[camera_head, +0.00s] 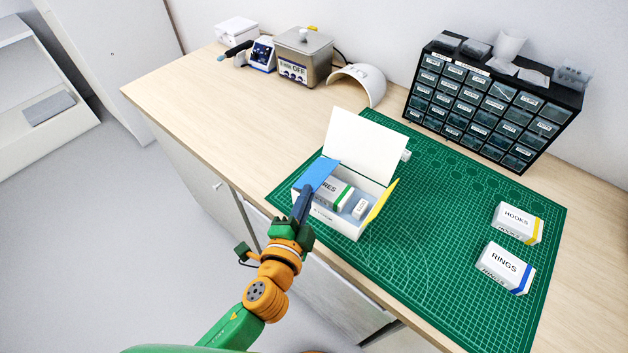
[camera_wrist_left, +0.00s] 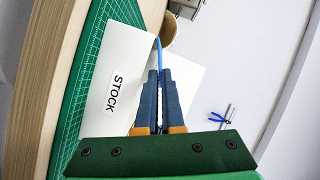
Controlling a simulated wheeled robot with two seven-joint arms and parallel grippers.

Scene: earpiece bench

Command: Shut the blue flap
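A white box (camera_head: 342,224) with its lid (camera_head: 365,143) standing open sits on the green mat. The blue flap (camera_head: 317,173) is on its left side, raised at a slant and not lying flat over the contents. In the left wrist view the blue flap (camera_wrist_left: 158,48) shows nearly edge-on, just beyond the fingertips. My left gripper (camera_head: 304,192) is at the box's left side, by the flap's lower part. In the wrist view its fingers (camera_wrist_left: 160,78) are close together; no held object shows. I cannot tell whether they touch the flap. My right gripper is in neither view.
A yellow flap (camera_head: 381,201) stands out on the box's right side. White cartons lie inside. HOOKS (camera_head: 515,221) and RINGS (camera_head: 504,268) cartons sit on the right of the mat (camera_head: 420,275). A drawer cabinet (camera_head: 490,105) stands behind.

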